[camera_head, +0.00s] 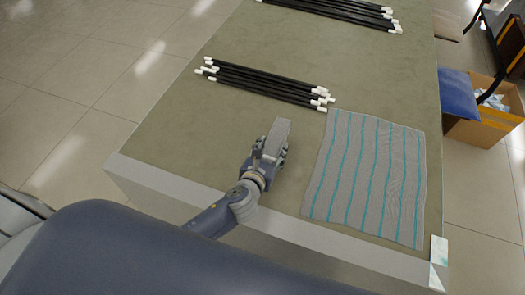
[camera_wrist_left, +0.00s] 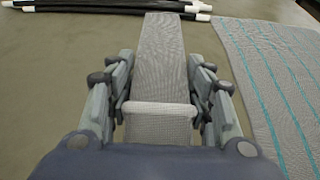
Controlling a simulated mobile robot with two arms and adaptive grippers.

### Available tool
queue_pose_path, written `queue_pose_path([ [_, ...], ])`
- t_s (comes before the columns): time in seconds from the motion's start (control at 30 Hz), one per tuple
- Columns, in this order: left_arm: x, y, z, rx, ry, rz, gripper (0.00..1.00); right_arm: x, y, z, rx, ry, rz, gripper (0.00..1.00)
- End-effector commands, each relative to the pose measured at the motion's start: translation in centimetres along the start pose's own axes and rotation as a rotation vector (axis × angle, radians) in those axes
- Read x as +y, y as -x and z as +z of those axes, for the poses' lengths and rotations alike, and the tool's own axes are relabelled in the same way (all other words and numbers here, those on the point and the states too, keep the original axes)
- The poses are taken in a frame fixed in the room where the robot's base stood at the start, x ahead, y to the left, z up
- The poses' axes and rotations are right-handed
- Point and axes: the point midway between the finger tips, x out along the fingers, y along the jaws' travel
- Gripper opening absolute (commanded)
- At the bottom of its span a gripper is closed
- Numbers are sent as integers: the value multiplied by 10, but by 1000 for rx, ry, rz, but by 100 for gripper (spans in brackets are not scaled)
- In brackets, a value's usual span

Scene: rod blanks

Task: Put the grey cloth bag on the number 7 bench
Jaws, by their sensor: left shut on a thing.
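My left gripper (camera_head: 270,155) is shut on a narrow grey woven cloth bag (camera_head: 279,130). In the left wrist view the bag (camera_wrist_left: 160,65) stretches away between the two fingers (camera_wrist_left: 163,108), with a paler band across its near part. The gripper and bag are over the olive-grey top of a bench (camera_head: 170,135); I cannot tell whether the bag touches it. A white tag (camera_head: 438,250) with teal marks is on the bench's near right corner, but its number is not readable. My right gripper is not in view.
A grey cloth with teal stripes (camera_head: 368,180) lies flat right of the gripper. Black rods with white ends (camera_head: 265,84) lie beyond it, with more rods (camera_head: 345,10) at the far end. A cardboard box (camera_head: 490,125) and blue cushion (camera_head: 457,95) are off the right side.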

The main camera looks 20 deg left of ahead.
Motion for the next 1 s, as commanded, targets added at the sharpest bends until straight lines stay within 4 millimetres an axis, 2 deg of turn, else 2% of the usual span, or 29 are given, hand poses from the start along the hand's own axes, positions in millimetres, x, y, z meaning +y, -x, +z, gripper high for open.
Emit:
queue_pose_path([
  [0.1, 19, 7, -4, 0, 0, 0, 22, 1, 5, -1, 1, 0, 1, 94],
  [0.2, 26, 9, -5, -2, 1, -1, 22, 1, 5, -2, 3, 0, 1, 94],
  [0.5, 27, -3, -38, 0, 3, 0, 22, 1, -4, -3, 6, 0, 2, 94],
  [0.9, 27, -5, -42, -1, 0, -2, 22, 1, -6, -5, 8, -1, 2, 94],
  [0.93, 27, -5, -42, 0, 1, -1, 52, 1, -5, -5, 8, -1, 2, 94],
  [1.0, 27, -5, -42, 0, 1, -1, 68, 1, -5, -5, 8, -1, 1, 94],
])
